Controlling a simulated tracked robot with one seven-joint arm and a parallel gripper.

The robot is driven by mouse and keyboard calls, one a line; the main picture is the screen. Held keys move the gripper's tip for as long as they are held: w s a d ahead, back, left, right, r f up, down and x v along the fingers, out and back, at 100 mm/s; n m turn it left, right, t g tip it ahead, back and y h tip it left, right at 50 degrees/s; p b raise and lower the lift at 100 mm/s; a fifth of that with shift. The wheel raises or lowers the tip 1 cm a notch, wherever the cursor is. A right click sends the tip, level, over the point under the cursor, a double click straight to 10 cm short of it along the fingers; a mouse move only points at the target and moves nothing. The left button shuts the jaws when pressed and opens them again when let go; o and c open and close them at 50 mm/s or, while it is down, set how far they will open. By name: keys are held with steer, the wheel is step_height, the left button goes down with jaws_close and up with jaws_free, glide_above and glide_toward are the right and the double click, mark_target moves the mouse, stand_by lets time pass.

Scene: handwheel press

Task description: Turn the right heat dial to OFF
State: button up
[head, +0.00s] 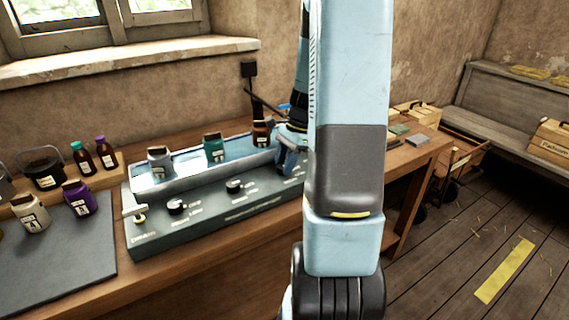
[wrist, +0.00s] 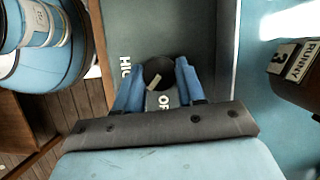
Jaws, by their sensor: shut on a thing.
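The right heat dial (wrist: 158,70) is a black round knob with a pale pointer mark, seen in the wrist view. My gripper (wrist: 160,74) is shut on it, with one blue finger on each side. The pointer mark lies on the side toward the partly covered "OF" lettering, tilted a little. Lettering starting "HIG" stands left of the dial. In the head view my gripper (head: 289,160) is over the right part of the grey control panel (head: 200,222), and the right dial is hidden there. The middle dial (head: 235,187) and left dial (head: 177,207) are in view.
A metal tray (head: 185,180) behind the dials holds a grey jar (head: 160,161), a teal jar (head: 214,148) and a brown jar (head: 262,134). More jars and bottles stand at left.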

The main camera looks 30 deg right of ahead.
steer(key=n+g, duration=0.1)
steer(key=n, duration=0.3)
steer(key=shift+w+h, duration=0.15)
steer(key=shift+h, duration=0.15)
steer(key=shift+w+a+n+g+h, duration=0.1)
steer(key=shift+n+g+h, duration=0.5)
steer(key=shift+n, duration=1.3)
steer(key=o, duration=1)
steer(key=shift+g+y, duration=0.3)
steer(key=shift+o, duration=0.2)
steer(key=v, duration=1.4)
steer(key=shift+a+f, duration=0.1)
